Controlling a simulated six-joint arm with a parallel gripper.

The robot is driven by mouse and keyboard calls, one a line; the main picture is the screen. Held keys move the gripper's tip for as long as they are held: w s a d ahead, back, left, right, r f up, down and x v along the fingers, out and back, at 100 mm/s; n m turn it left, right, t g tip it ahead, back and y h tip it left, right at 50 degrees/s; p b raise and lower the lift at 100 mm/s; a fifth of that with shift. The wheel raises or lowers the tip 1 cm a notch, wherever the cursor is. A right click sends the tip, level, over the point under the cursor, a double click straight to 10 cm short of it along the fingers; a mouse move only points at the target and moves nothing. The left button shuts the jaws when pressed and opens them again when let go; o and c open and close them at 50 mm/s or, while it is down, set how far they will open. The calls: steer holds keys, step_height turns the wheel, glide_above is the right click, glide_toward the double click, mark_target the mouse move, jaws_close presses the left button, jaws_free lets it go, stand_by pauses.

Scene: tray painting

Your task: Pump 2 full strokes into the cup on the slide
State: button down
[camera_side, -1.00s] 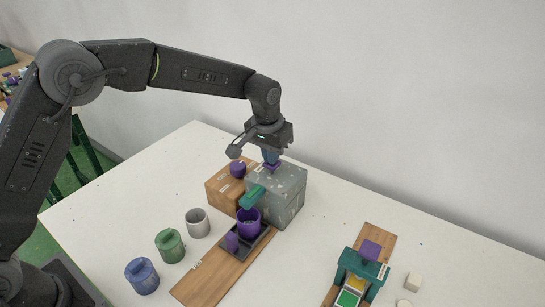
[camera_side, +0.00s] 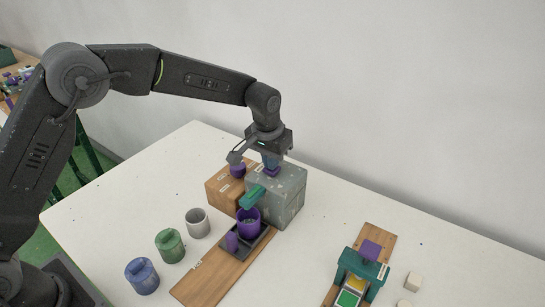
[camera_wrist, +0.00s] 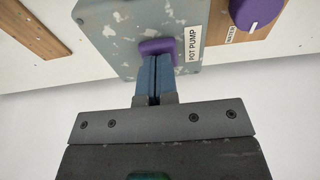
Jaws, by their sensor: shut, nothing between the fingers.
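The grey pump box (camera_side: 288,205) has a purple knob (camera_side: 271,172) on top and a green spout (camera_side: 252,197) at its front. In the wrist view the box (camera_wrist: 112,35) bears the label POT PUMP. A purple cup (camera_side: 248,229) stands upright in a dark holder on the wooden slide (camera_side: 208,279), under the spout. My gripper (camera_side: 270,163) is shut and empty, directly over the purple knob. In the wrist view its blue fingertips (camera_wrist: 156,60) meet the knob (camera_wrist: 158,46) and appear to touch it. How far the knob is pressed is hard to tell.
A wooden box (camera_side: 222,188) with a purple dial (camera_side: 237,170) stands left of the pump. Grey (camera_side: 197,223), green (camera_side: 170,245) and blue (camera_side: 142,276) pots stand at left. A green-framed station (camera_side: 362,270) and white blocks are at right. The table between is clear.

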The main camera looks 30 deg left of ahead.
steer(key=shift+r, duration=2.45)
steer(key=shift+f, duration=0.1)
steer(key=shift+f, duration=0.7)
steer(key=shift+f, duration=1.75)
steer(key=shift+r, duration=2.55)
